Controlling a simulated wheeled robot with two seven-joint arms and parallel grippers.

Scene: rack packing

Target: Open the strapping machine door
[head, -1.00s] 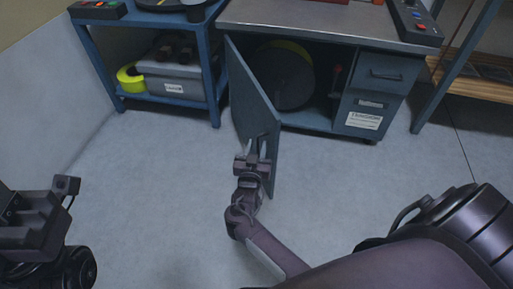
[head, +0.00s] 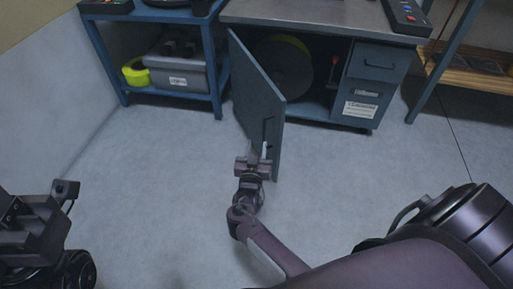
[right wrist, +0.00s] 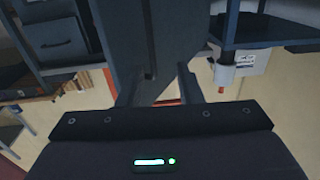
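The strapping machine door (head: 255,92) is a blue-grey panel hinged at its left side and swung well out from the cabinet (head: 350,112). A dark handle (head: 268,131) shows on its face near the free edge. My right gripper (head: 258,154) is just below the handle, with its fingers apart. In the right wrist view, the fingers (right wrist: 159,86) are spread with the door panel (right wrist: 152,30) beyond them and nothing clearly gripped. My left gripper (head: 40,215) is at the far left, away from the door; its finger opening is unclear.
A dark reel (head: 281,72) and a red-handled item (head: 333,72) are inside the open cabinet. The floor (head: 150,170) in front is clear.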

